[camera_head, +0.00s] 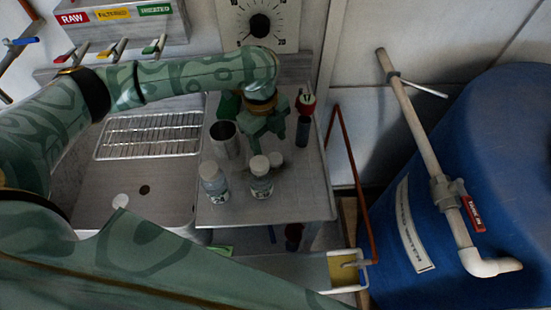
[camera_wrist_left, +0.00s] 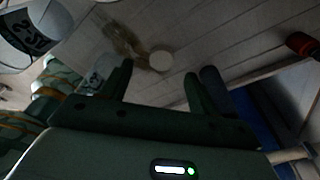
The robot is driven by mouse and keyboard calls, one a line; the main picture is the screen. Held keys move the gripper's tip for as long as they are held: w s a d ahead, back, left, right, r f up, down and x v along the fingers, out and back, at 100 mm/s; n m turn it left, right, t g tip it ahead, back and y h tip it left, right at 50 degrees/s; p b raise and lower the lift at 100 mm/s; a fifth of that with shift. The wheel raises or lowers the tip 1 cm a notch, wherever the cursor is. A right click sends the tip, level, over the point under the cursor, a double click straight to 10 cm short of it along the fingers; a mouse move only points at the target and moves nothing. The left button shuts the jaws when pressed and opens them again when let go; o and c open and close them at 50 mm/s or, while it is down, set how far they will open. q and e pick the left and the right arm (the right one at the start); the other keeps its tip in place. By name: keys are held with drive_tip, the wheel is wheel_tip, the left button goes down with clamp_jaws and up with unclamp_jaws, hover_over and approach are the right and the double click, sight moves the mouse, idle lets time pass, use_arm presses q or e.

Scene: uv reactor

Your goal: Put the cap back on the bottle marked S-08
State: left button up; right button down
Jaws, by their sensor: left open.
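Two small clear bottles with white labels stand upright on the grey worktop in the head view, the left bottle (camera_head: 215,187) and the right bottle (camera_head: 262,187). Both show pale tops; I cannot read S-08 on either. In the left wrist view a labelled bottle (camera_wrist_left: 35,25) is at the upper left, its marking upside down and not surely readable. A white round cap (camera_wrist_left: 160,61) lies on the worktop between my left fingertips; it also shows in the head view (camera_head: 277,159). My left gripper (camera_wrist_left: 157,76) is open and empty above it. My right gripper is out of view.
A metal cup (camera_head: 224,143) stands behind the bottles. A dark bottle with a red top (camera_head: 304,110) stands right of my left gripper. A wire rack (camera_head: 150,137) and sink (camera_head: 165,205) lie left. The worktop's right edge is near; a blue tank (camera_head: 490,190) stands beyond.

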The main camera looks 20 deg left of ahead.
sight(275, 158)
use_arm(q)
drive_tip(key=shift+f, duration=0.15)
drive_tip(key=f+b, duration=0.1)
drive_tip(key=f, duration=0.1)
drive_tip(key=d+f+b, duration=0.1)
drive_tip(key=f, duration=0.2)
drive_tip(key=shift+d+b, duration=0.15)
drive_tip(key=shift+b, duration=0.15)
drive_tip(key=shift+r, duration=0.15)
drive_tip(key=c, duration=1)
